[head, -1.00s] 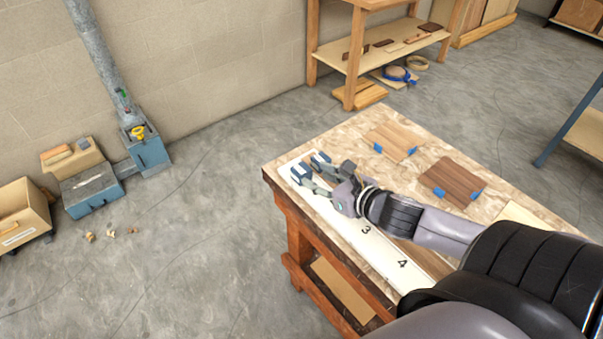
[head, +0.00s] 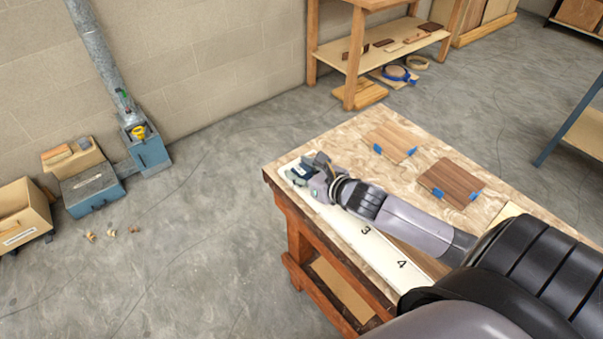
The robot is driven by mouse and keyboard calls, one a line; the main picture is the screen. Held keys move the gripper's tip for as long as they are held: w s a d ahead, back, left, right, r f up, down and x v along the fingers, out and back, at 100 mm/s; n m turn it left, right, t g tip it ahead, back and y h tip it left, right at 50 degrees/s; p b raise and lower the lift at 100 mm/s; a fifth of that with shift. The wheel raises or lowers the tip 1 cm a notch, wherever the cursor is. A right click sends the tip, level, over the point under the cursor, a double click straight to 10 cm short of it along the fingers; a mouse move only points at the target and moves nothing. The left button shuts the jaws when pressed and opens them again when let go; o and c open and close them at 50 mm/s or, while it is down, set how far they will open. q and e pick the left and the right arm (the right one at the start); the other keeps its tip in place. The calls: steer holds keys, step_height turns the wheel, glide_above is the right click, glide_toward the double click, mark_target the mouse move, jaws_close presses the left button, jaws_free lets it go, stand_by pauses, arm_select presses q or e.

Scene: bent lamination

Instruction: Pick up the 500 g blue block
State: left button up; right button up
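Dark blue-grey parts show at the fingertips, and I cannot tell finger pads from a block there. No separate blue block can be made out; the gripper hides the strip's far end. Whether the fingers are open or shut is too small to tell. My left gripper is not in view.
The workbench (head: 335,142) carries two wooden panels, a lighter one (head: 395,140) and a darker one (head: 452,178), both with blue pieces at their edges. A wooden shelf (head: 385,48) stands behind. Blue equipment (head: 152,156) and boxes are on the floor at left.

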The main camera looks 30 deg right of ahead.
steer(key=shift+c, duration=0.5)
jaws_close()
steer(key=shift+r, duration=0.15)
